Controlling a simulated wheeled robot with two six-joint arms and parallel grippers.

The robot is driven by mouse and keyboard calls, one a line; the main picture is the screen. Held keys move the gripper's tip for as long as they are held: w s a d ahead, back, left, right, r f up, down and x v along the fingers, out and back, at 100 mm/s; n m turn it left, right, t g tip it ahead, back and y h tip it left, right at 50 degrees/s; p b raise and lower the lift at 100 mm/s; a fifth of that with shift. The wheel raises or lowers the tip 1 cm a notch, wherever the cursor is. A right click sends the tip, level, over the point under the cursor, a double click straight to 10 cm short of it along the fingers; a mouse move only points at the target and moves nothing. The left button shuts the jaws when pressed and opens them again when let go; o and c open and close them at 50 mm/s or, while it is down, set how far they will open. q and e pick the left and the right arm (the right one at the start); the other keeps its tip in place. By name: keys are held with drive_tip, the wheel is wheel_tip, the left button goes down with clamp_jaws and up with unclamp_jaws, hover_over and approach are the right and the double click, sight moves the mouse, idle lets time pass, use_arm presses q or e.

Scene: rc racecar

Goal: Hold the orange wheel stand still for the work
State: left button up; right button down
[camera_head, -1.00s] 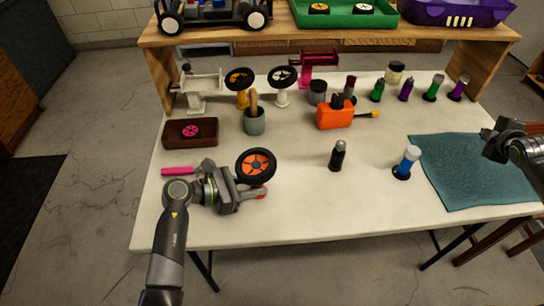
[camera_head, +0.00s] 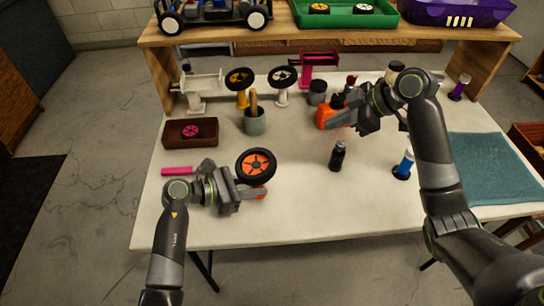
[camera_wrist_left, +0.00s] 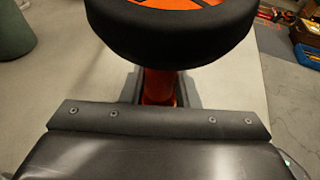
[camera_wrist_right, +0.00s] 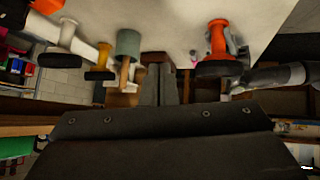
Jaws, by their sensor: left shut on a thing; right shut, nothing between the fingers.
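The orange wheel stand (camera_wrist_left: 158,88) stands near the table's front left, with a black wheel with an orange hub (camera_head: 256,166) on top. My left gripper (camera_head: 248,192) is shut around the stand's post, just below the wheel. In the left wrist view the tyre hides the upper part of the post. In the right wrist view the stand (camera_wrist_right: 217,38) shows upside down with my left gripper at it. My right gripper (camera_head: 336,122) is shut and empty, above the table near the orange bottle (camera_head: 328,113).
A black bottle (camera_head: 338,156) and a blue-capped bottle (camera_head: 404,164) stand right of the wheel. A grey cup (camera_head: 254,122) and a brown tray (camera_head: 178,141) are behind it. A pink-handled tool (camera_head: 178,171) lies left. A teal mat (camera_head: 490,165) covers the right end.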

sight(270, 159)
drive_tip(key=s+a+r+n+g+y, duration=0.1)
drive_tip(key=s+a+r+n+g, duration=0.25)
drive_tip(key=s+a, duration=0.35)
drive_tip(key=shift+m, duration=0.45)
drive_tip(key=shift+w+x, duration=0.2)
drive_tip(key=shift+x, duration=1.1)
drive_tip(key=shift+w+x, duration=0.15)
drive_tip(key=shift+x, duration=1.2)
drive_tip(key=shift+w+x, duration=0.2)
drive_tip(key=shift+x, duration=1.1)
drive_tip(key=shift+f, duration=0.1)
drive_tip(key=v, duration=1.3)
drive_tip(key=shift+a+r, duration=0.3)
drive_tip(key=shift+r, duration=0.2)
drive_tip(key=shift+w, duration=0.1)
use_arm(q)
drive_tip(key=o, duration=1)
